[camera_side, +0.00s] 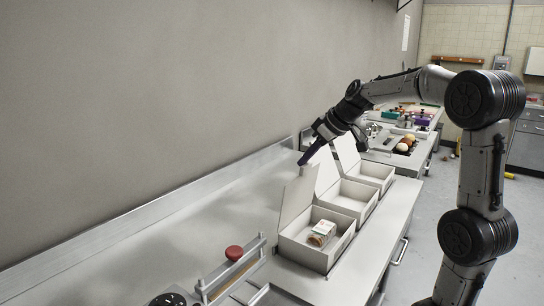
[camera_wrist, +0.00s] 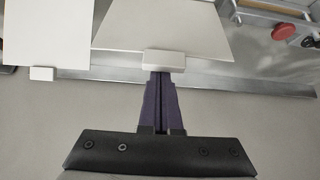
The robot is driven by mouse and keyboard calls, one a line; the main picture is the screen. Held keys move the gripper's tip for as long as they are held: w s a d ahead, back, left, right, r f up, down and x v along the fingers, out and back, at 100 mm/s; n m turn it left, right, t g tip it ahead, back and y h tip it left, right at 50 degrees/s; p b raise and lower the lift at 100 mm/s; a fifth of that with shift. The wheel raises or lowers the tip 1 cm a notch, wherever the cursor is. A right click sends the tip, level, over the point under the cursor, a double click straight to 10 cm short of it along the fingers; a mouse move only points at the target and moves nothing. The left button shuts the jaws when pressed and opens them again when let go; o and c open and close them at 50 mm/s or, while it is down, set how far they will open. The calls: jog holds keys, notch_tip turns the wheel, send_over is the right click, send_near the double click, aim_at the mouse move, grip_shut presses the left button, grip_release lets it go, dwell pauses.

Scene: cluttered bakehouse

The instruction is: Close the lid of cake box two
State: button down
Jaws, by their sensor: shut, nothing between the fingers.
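Three white cake boxes stand in a row on the steel counter with their lids raised: a near one (camera_side: 303,254), a middle one (camera_side: 349,204) and a far one (camera_side: 376,177). I see no numbers, so I cannot tell which is box two. The near box holds a small labelled packet (camera_side: 321,233). My gripper (camera_side: 303,160) is shut and empty, its purple fingers at the top edge of the near box's raised lid (camera_side: 297,197). In the wrist view the fingertips (camera_wrist: 165,77) meet the white tab (camera_wrist: 169,60) of that lid; whether they touch is unclear.
A second raised lid (camera_wrist: 45,30) stands close on the left in the wrist view. A metal fixture and a red knob (camera_side: 234,252) lie in front of the near box. The wall (camera_side: 150,100) runs behind the counter (camera_side: 185,225), which is bare behind the boxes.

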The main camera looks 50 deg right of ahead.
jog(key=s+f, duration=1.1)
jog(key=s, duration=0.4)
jog(key=shift+s+f, duration=0.35)
jog(key=shift+f, duration=0.05)
jog(key=shift+w, duration=0.1)
jog(key=shift+w+f, duration=0.35)
jog(key=shift+w, duration=0.25)
notch_tip(320, 180, up, 10)
jog(key=s, duration=0.1)
jog(key=shift+s+f, duration=0.25)
jog(key=shift+s, duration=0.1)
